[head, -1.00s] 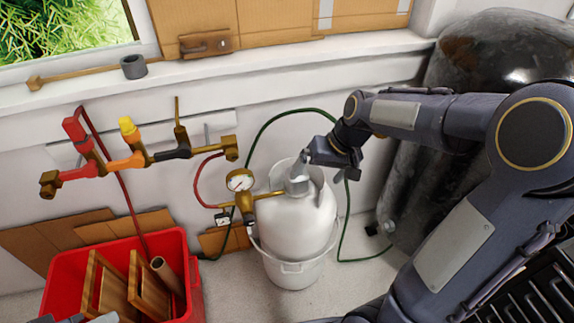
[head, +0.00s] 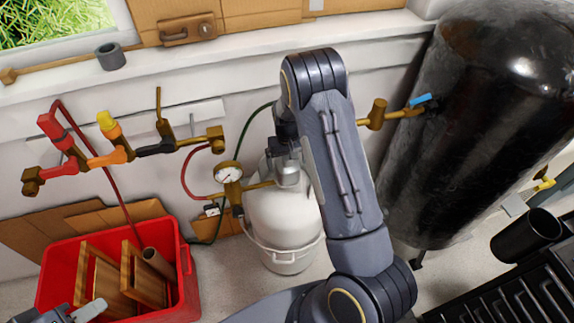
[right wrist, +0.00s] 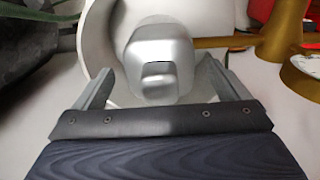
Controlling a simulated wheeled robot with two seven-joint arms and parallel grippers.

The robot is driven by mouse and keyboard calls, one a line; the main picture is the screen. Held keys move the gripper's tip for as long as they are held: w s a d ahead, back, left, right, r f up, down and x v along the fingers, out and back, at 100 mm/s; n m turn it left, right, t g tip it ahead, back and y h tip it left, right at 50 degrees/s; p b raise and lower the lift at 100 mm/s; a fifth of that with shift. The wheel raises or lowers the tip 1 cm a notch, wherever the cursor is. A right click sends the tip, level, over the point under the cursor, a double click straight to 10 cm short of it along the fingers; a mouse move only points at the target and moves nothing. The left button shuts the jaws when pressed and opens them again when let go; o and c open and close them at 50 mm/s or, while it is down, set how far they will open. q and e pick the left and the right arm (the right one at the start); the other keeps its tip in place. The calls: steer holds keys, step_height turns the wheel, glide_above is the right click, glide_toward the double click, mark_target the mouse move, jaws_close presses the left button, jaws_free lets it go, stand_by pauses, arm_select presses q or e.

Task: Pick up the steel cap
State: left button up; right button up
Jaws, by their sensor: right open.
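The steel cap (head: 289,173) is a silver-grey, rounded cap on top of the white cylinder (head: 268,215). In the right wrist view the cap (right wrist: 155,62) lies ahead, between the lines of my fingers, with a dark slot facing me. My right gripper (right wrist: 158,84) is open, one finger on each side, and does not grip the cap. In the head view my right gripper (head: 281,150) is at the cap, partly hidden by my arm. Only a piece of my left gripper (head: 88,311) shows at the bottom left edge; its jaw opening is unclear.
A brass gauge (head: 228,172) and pipe stand close to the cap's left. A valve manifold (head: 120,157) is on the wall. A red crate (head: 65,255) with wooden pieces is at lower left. A big dark tank (head: 480,120) stands right.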

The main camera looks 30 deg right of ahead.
steer(key=shift+f, duration=1.3)
steer(key=c, duration=1.2)
steer(key=shift+r, duration=0.1)
